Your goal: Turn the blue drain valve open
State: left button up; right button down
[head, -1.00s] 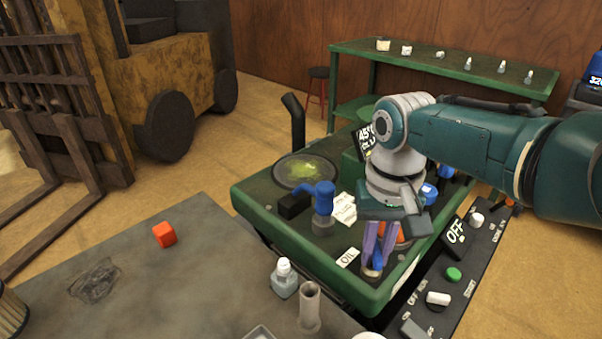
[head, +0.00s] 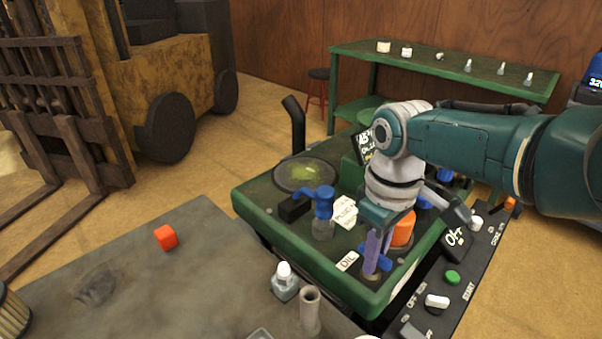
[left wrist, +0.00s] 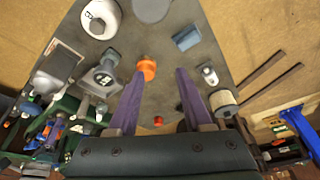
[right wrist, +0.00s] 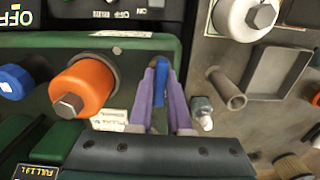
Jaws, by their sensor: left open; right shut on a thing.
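The blue drain valve (head: 384,263) is a small blue handle at the front of the green mower deck (head: 290,254), beside the OIL label (head: 347,261). My right gripper (head: 373,258) points down onto it with purple fingers. In the right wrist view the fingers (right wrist: 161,75) are shut on the blue handle (right wrist: 160,88), which shows between them. The fingers hide part of the handle. My left gripper (left wrist: 160,76) shows only in the left wrist view, open and empty, above a grey surface.
An orange cylinder (head: 404,228) stands close behind my right fingers. A blue tap-shaped part (head: 322,203) is to their left on the deck. A control panel (head: 437,318) lies to the right. A grey table (head: 190,285) with a red cube (head: 165,237) is at front left.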

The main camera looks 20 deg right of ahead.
jog(key=shift+n, duration=0.3)
dwell(0.4)
jog(key=c, duration=0.9)
grip_release()
jog(key=shift+o, duration=0.2)
notch_tip(320, 180, up, 9)
jog(key=p, duration=0.5)
jog(key=shift+r, duration=0.5)
